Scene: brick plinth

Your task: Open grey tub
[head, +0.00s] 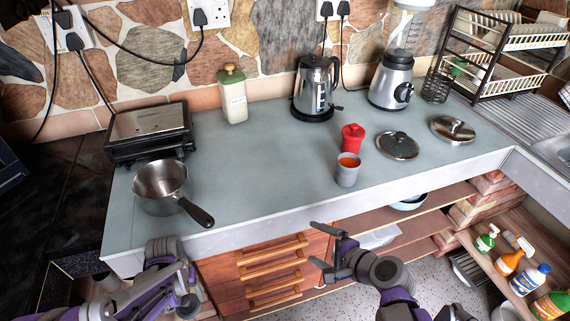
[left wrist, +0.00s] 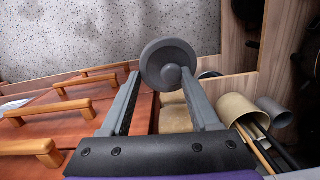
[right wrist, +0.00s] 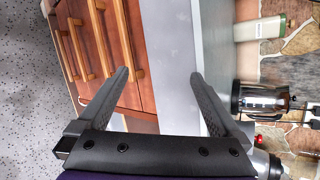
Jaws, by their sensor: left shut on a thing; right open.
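The grey tub (head: 347,176) stands upright near the front edge of the worktop in the head view. Its top is uncovered and orange-red contents show inside. My left gripper (left wrist: 162,75) is shut on a round grey lid (left wrist: 168,58), with the knob between its fingertips. In the head view my left gripper (head: 180,292) is low at the left, in front of the worktop and well away from the tub. My right gripper (head: 314,243) is open and empty in front of the worktop edge, below and left of the tub. Its open fingers also show in the right wrist view (right wrist: 161,76).
A red pepper-shaped pot (head: 352,138) stands just behind the tub, and a dark round lid (head: 397,145) lies to its right. A saucepan (head: 161,185) has its handle toward the front edge. A kettle (head: 315,88) stands behind. The worktop's middle (head: 265,160) is clear.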

